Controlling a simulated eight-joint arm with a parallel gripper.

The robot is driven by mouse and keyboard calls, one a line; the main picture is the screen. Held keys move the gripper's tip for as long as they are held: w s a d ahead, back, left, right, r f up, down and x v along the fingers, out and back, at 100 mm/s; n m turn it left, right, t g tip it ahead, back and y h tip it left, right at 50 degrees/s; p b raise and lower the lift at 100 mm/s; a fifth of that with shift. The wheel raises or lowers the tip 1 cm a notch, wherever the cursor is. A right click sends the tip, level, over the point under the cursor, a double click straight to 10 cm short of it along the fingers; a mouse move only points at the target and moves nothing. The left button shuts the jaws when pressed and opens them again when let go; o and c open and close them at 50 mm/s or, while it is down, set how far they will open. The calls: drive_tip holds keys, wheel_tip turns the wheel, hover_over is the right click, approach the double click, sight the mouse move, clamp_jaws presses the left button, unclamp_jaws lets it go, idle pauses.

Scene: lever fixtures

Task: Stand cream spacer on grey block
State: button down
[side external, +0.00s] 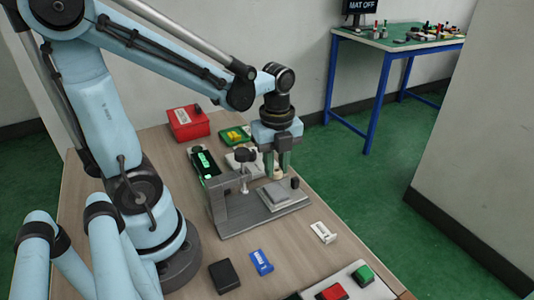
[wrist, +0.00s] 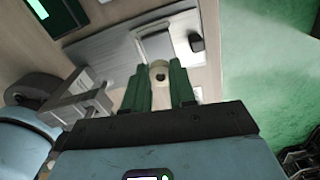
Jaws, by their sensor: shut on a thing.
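My gripper (side external: 277,166) has green fingers pointing down over the lever fixture. It is shut on the cream spacer (wrist: 159,68), a small round piece with a dark hole, which shows between the fingertips in the wrist view. In the side view only a little of the spacer (side external: 278,175) shows below the fingers. The grey block (side external: 275,194) is a flat pale square on the fixture base. It also shows in the wrist view (wrist: 157,46), just beyond the spacer. I cannot tell how high the spacer is above the fixture.
The fixture (side external: 232,210) has an upright bracket and clamp left of the block, and a dark post (side external: 295,182) right of it. A red box (side external: 188,122), green tray (side external: 235,135), white label block (side external: 323,232), blue piece (side external: 261,262) and black box (side external: 224,276) lie around.

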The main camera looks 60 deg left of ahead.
sight(276, 169)
drive_tip(key=shift+f, duration=1.2)
drive_tip(key=shift+f, duration=0.3)
drive_tip(key=shift+f, duration=0.6)
idle(0.5)
drive_tip(key=shift+c, duration=1.9)
unclamp_jaws()
drive_tip(key=shift+w, duration=0.1)
drive_tip(key=shift+r, duration=3.5)
